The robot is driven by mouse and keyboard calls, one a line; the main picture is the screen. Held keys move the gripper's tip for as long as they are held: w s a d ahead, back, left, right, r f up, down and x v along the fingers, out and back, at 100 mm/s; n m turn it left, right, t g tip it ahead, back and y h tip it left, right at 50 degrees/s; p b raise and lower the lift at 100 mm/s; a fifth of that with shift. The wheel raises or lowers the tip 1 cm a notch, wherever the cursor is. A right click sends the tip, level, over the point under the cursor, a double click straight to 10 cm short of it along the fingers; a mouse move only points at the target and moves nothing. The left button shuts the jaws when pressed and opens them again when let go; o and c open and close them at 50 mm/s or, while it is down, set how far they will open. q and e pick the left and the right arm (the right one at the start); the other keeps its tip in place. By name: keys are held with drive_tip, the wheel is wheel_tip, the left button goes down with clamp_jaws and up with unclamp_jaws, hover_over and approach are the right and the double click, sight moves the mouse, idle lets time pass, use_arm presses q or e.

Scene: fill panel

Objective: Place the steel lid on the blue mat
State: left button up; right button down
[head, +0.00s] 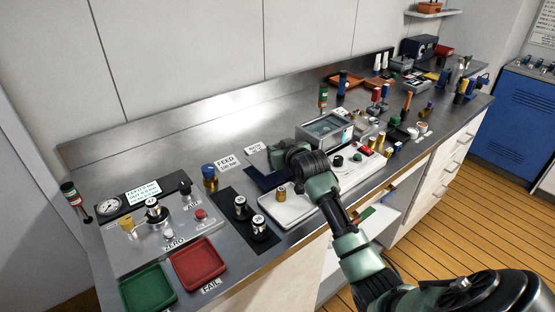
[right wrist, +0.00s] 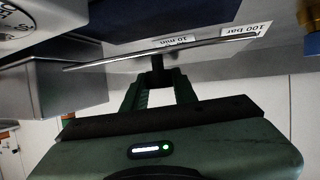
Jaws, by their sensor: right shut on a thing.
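My right gripper (head: 276,156) is over the back of the bench, near the blue mat (head: 262,181). In the right wrist view its fingers (right wrist: 157,88) are shut on the dark knob of the steel lid (right wrist: 110,63), a thin plate seen edge-on. The lid is held close to the blue mat (right wrist: 150,18), which fills the top of that view. I cannot tell whether lid and mat touch. In the head view the lid is hidden or too small to make out, and my gripper and wrist cover part of the mat. My left gripper is not in view.
A white tray (head: 290,211) with a brass piece (head: 281,193) lies in front of the mat. A grey instrument box (head: 325,131) stands right of the gripper. Blue-capped brass bottle (head: 209,176) stands to the left. Red (head: 199,263) and green (head: 148,290) trays lie front left.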

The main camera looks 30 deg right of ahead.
drive_tip(key=shift+f, duration=2.1)
drive_tip(key=shift+f, duration=0.1)
drive_tip(key=c, duration=1.1)
unclamp_jaws()
drive_tip(key=shift+s+a+r, duration=0.1)
drive_tip(key=shift+s+r, duration=0.1)
drive_tip(key=shift+s, duration=0.15)
drive_tip(key=v, duration=1.1)
drive_tip(key=shift+s+r, duration=0.15)
drive_tip(key=shift+r, duration=0.05)
